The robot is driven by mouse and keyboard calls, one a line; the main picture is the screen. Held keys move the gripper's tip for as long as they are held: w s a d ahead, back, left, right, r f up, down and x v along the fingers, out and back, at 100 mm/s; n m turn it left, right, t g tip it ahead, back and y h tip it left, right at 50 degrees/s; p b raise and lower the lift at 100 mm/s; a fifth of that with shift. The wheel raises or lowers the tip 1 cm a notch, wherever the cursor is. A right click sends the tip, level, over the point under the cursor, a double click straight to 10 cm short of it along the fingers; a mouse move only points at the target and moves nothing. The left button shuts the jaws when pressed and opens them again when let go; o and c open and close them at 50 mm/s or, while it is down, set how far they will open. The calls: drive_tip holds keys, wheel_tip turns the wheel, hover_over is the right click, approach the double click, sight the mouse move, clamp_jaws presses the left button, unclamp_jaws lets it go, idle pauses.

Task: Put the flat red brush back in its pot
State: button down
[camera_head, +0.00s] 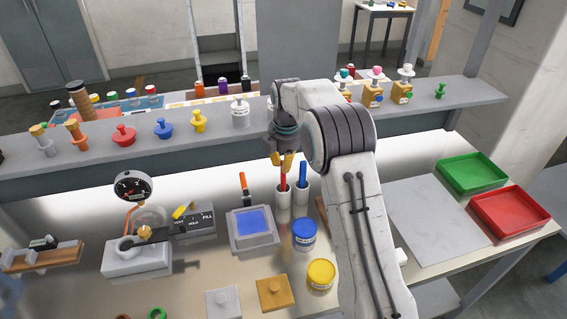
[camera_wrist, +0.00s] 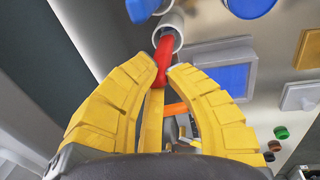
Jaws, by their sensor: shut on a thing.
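My gripper (camera_head: 283,165) is above the left of two white pots, its yellow fingertips pointing down. In the wrist view, its fingertips (camera_wrist: 166,72) are closed on the red brush (camera_wrist: 163,62). The red brush also shows in the head view (camera_head: 283,183), upright between the fingertips and the left white pot (camera_head: 283,197). In the wrist view, its far end reaches the mouth of that pot (camera_wrist: 178,42) and seems to be inside; how deep is hidden. The blue brush (camera_head: 303,171) stands in the right white pot (camera_head: 301,192), close beside.
An orange-handled tool (camera_head: 243,182) stands left of the pots, behind a grey tray with a blue pad (camera_head: 252,223). Blue (camera_head: 304,232) and yellow (camera_head: 321,273) jars stand in front. The grey shelf (camera_head: 220,140) runs behind. Green (camera_head: 472,173) and red (camera_head: 510,209) trays lie right.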

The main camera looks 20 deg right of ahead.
drive_tip(key=shift+f, duration=0.7)
drive_tip(key=c, duration=1.3)
unclamp_jaws()
drive_tip(key=shift+r, duration=0.1)
